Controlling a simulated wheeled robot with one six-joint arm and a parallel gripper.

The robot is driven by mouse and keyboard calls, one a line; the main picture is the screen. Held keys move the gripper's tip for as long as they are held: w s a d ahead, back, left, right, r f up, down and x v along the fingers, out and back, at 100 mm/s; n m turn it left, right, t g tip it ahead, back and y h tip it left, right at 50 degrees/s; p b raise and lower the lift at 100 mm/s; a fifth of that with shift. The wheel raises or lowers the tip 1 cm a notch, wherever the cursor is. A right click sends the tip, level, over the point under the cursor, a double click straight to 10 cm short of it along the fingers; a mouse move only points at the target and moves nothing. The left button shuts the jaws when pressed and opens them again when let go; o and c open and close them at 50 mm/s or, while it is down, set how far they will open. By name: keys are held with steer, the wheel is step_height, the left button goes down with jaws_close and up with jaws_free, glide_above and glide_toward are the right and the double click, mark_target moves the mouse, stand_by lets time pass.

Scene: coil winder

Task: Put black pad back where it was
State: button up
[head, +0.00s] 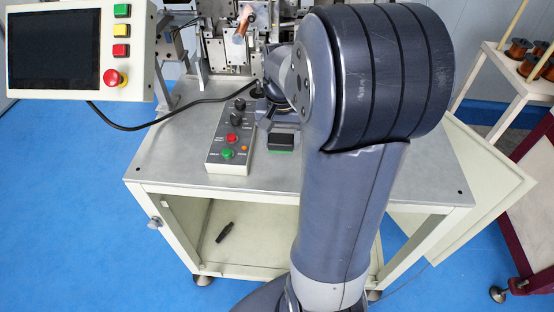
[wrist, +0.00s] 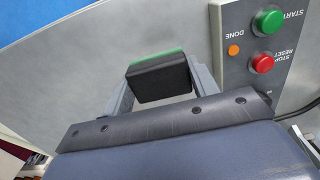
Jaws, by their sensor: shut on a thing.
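The black pad (head: 281,140) is a small dark block with a green edge, low over the grey table top beside the control box. In the wrist view the black pad (wrist: 160,82) sits between the two fingers of my gripper (wrist: 162,85), its green side facing away. My gripper is shut on it. In the head view my gripper (head: 280,138) is mostly hidden behind my arm. I cannot tell whether the pad touches the table.
The control box (head: 231,140) with knobs and buttons stands just left of the pad; it also shows in the wrist view (wrist: 262,50). A winding machine (head: 235,45) is behind. A screen panel (head: 80,50) is at upper left. The table's front left (head: 175,165) is clear.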

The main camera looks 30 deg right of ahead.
mark_target(281, 164)
steer(key=shift+f, duration=3.15)
steer(key=shift+f, duration=0.15)
steer(key=o, duration=1)
steer(key=shift+c, duration=0.2)
step_height(281, 164, up, 12)
steer(key=shift+r, duration=0.15)
